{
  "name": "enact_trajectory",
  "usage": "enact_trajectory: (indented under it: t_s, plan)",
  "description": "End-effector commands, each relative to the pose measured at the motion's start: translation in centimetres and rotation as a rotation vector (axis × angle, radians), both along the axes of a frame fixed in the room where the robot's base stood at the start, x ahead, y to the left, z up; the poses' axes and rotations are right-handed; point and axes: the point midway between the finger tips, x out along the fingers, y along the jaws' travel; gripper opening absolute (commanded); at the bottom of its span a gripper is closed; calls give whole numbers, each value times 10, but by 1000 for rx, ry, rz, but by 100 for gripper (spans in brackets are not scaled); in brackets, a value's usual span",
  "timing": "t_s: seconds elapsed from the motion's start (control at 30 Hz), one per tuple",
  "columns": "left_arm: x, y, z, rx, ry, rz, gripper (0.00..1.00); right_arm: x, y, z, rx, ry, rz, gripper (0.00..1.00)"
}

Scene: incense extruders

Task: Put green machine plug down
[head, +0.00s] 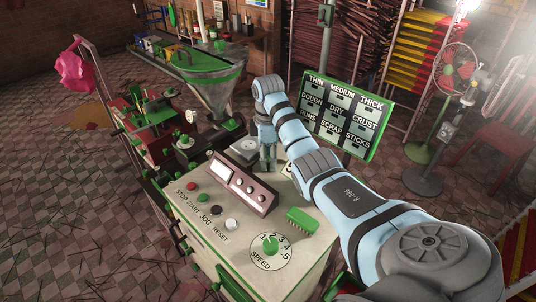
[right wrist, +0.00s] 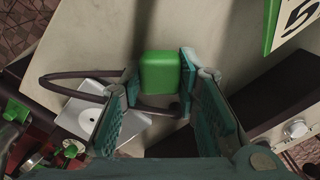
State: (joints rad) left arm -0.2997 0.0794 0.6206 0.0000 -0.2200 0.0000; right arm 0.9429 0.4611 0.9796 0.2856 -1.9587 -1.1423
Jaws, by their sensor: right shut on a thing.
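My right gripper (head: 267,148) points down over the far part of the machine's pale top (head: 205,196), behind the display console (head: 238,184). In the right wrist view, its teal fingers (right wrist: 160,85) are shut on the green machine plug (right wrist: 158,70), a rounded green block. A dark cable (right wrist: 62,79) loops beside the plug and passes across the fingers. Whether the plug touches the top is unclear. In the head view the plug is not clear behind the fingers. My left gripper is not in view.
A square metal plate (head: 246,151) lies just left of the gripper. A hopper (head: 208,88) stands behind it, and a green-framed label board (head: 341,115) stands to the right. A green brush-like block (head: 303,217) and a speed dial (head: 270,246) are at the front.

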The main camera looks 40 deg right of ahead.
Motion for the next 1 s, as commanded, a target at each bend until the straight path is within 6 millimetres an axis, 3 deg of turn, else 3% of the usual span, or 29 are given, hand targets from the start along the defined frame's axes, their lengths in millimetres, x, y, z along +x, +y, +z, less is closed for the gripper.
enact_trajectory:
  t_s: [0.07, 0.1, 0.2, 0.63, 1.0]
  plan:
    - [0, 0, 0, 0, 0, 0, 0, 0, 0, 0, 0, 0, 0, 0]
    - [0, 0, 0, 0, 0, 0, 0, 0, 0, 0, 0, 0, 0, 32]
    - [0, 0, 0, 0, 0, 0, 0, 0, 0, 0, 0, 0, 0, 48]
    - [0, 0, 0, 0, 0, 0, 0, 0, 0, 2, 0, -1, 0, 49]
    - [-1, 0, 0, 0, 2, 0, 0, 7, 8, 18, 2, -2, 14, 49]
